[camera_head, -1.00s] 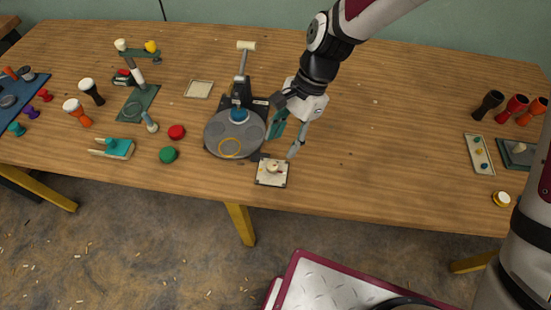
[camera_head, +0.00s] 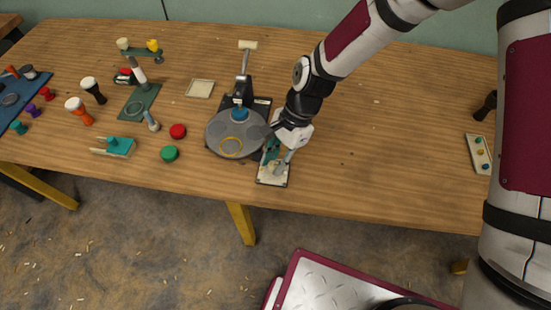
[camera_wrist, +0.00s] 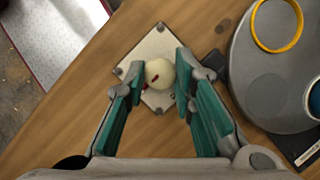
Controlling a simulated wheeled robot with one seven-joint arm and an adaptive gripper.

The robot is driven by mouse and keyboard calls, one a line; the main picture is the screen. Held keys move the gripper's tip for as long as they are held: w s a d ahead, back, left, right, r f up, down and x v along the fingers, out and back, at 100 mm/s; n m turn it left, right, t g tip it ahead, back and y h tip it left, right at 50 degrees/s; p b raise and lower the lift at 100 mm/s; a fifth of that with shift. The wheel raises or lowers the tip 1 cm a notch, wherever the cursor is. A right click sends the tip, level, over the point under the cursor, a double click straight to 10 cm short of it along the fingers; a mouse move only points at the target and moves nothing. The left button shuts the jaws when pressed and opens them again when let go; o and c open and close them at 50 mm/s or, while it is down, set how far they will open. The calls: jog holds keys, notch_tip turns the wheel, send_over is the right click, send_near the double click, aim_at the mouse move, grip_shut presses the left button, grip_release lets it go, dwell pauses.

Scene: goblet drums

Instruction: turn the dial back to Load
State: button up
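The dial is a cream round knob (camera_wrist: 160,73) with a dark red pointer mark, on a pale square plate (camera_wrist: 150,46) with screws at its corners. In the head view the plate (camera_head: 265,181) lies near the table's front edge, and my gripper hides most of the knob. My gripper (camera_wrist: 157,64) is open, with its teal fingers on either side of the knob in the wrist view. The right finger looks very close to the knob; I cannot tell if it touches. In the head view my gripper (camera_head: 279,160) is over the plate. No Load lettering is legible.
A grey round turntable (camera_head: 218,128) with a yellow ring (camera_head: 231,147) stands just left of my gripper. A red button (camera_head: 178,131) and a green button (camera_head: 169,154) lie further left. The table right of my arm is mostly clear.

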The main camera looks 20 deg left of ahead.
grip_shut()
jog(key=n, duration=0.1)
jog(key=n+h+b, duration=0.1)
jog(key=n, duration=0.1)
jog(key=shift+w+a+n, duration=0.1)
jog(key=shift+a+n, duration=0.05)
jog(key=shift+n, duration=0.15)
jog(key=n+h+b, duration=0.1)
jog(key=n+h, duration=0.1)
jog(key=n, duration=0.2)
jog(key=shift+a+n+b, duration=0.1)
jog(key=shift+n+b, duration=0.2)
jog(key=shift+b, duration=0.1)
jog(key=n+h+b, duration=0.1)
jog(key=n, duration=0.3)
jog(key=shift+a+h, duration=0.15)
jog(key=shift+h, duration=0.25)
jog(key=n, duration=0.2)
jog(key=n+t+h+b, duration=0.1)
jog(key=n, duration=0.2)
jog(key=shift+t, duration=0.3)
jog(key=shift+n, duration=0.4)
